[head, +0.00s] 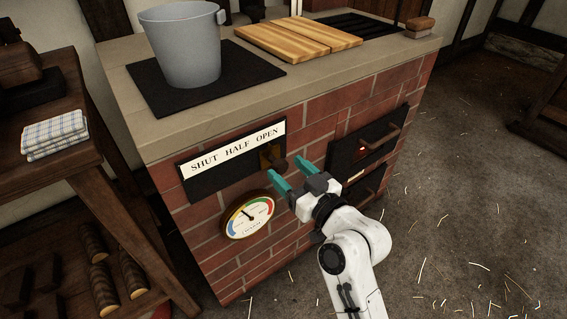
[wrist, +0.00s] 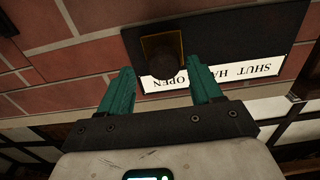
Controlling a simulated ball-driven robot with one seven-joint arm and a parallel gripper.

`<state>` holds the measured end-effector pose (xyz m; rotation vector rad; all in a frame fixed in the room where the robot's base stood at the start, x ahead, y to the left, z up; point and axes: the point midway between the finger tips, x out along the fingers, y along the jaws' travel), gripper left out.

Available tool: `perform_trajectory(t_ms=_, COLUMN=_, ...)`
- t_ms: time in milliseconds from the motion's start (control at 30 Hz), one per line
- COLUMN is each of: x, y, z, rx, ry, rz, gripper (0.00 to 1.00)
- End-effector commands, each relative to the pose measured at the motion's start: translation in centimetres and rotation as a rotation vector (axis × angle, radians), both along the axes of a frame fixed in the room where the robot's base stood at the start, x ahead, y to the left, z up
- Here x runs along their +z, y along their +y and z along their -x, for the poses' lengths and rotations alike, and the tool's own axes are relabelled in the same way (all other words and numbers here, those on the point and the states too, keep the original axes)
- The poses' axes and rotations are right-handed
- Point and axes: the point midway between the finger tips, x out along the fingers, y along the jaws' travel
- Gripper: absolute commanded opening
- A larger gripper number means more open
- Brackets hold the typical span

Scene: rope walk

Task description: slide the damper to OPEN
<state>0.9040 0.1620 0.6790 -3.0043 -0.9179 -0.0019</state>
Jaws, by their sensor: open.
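The damper is a dark plate (head: 205,181) on the brick stove front, under a white label strip (head: 238,149) reading SHUT, HALF, OPEN. Its dark round knob (head: 279,164) on a brass-coloured slider (head: 267,158) sits at the right end, below the word OPEN. In the wrist view the knob (wrist: 166,65) and slider (wrist: 176,44) show near the OPEN end of the upside-down label. My gripper (head: 287,173) is open, with its teal fingers in front of the plate's right end. In the wrist view the knob lies between and beyond the fingertips (wrist: 163,76); no contact is visible.
A round dial gauge (head: 249,215) is below the damper. A dark firebox door with a handle (head: 368,146) is to the right. A grey bucket (head: 183,45) and wooden boards (head: 298,38) stand on the stove top. A wooden shelf (head: 125,190) is at left. Straw-littered floor (head: 450,210) is open at right.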

Motion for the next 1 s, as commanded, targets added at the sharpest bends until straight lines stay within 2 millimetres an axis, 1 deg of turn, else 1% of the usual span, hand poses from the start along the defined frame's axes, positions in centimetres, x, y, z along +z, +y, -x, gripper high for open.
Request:
perform_trajectory(t_ms=33, x=0.0, y=-0.8, z=0.9, rx=-0.004, ry=0.001, rz=-0.001, gripper=0.64)
perform_trajectory(t_ms=200, x=0.0, y=-2.6, z=3.6, rx=-0.004, ry=0.001, rz=-0.001, gripper=0.64)
perform_trajectory(t_ms=400, x=0.0, y=-4.0, z=5.7, rx=-0.003, ry=0.0, rz=0.0, gripper=0.64)
perform_trajectory(t_ms=600, x=0.1, y=-4.5, z=6.3, rx=-0.003, ry=-0.003, rz=0.001, gripper=0.64)
perform_trajectory(t_ms=1000, x=0.1, y=-4.4, z=6.3, rx=-0.003, ry=-0.002, rz=0.0, gripper=0.64)
